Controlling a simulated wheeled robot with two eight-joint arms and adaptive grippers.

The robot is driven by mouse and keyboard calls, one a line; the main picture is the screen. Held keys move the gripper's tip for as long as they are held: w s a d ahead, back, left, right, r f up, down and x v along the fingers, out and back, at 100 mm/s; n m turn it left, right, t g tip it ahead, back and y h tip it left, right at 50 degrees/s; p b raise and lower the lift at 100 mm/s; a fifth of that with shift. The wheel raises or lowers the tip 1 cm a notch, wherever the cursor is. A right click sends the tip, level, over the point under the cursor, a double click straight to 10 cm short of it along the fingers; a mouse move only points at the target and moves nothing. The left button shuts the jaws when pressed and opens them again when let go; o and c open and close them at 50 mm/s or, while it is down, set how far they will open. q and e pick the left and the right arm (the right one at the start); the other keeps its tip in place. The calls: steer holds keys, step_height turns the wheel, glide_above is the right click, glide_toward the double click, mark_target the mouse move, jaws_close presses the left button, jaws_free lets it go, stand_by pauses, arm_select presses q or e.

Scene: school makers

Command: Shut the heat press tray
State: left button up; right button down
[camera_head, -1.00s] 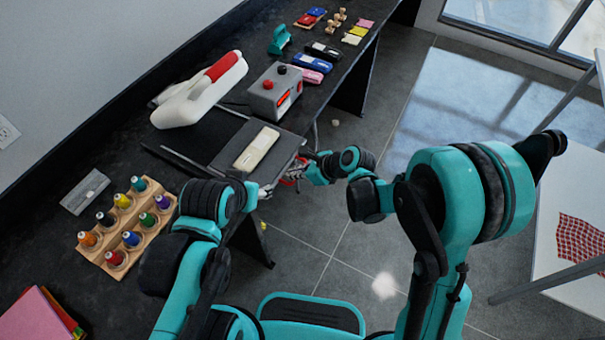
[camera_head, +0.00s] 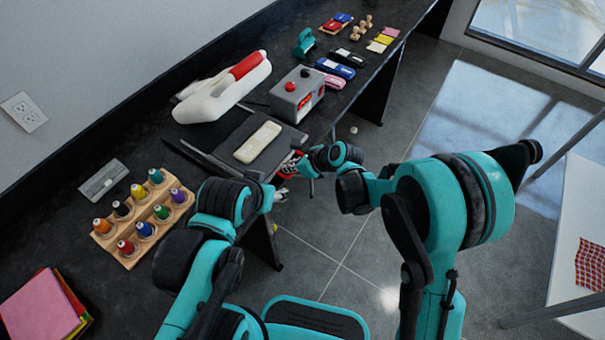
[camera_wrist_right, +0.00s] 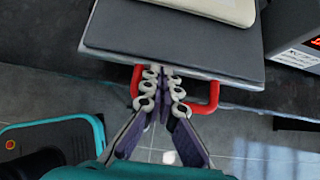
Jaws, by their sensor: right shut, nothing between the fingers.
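The heat press has a white body (camera_head: 215,97) with a red top handle. Its dark flat tray (camera_head: 286,146) sticks out toward the table's front edge and carries a beige slab (camera_head: 257,142). In the right wrist view the tray (camera_wrist_right: 110,45) has a red U-shaped handle (camera_wrist_right: 213,97) on its front edge. My right gripper (camera_head: 291,165) is shut and empty at that edge. In the wrist view its fingertips (camera_wrist_right: 160,75) lie between the handle's two sides, against or very close to the edge. My left gripper (camera_head: 281,194) is small and partly hidden below the tray's front; its opening is unclear.
A wooden rack (camera_head: 128,260) of colored bottles and a grey block (camera_head: 103,180) stand left. Pink sheets (camera_head: 40,305) lie at lower left. Floor in front of the table is open.

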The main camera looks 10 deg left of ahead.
mark_target(262, 151)
steer(key=w+a, duration=0.1)
steer(key=a, duration=0.2)
steer(key=w+a, duration=0.1)
steer(key=a, duration=0.2)
steer(key=w+a, duration=0.1)
steer(key=a, duration=0.2)
steer(key=shift+w+a, duration=0.35)
steer(key=shift+a, duration=0.05)
steer(key=shift+r, duration=0.1)
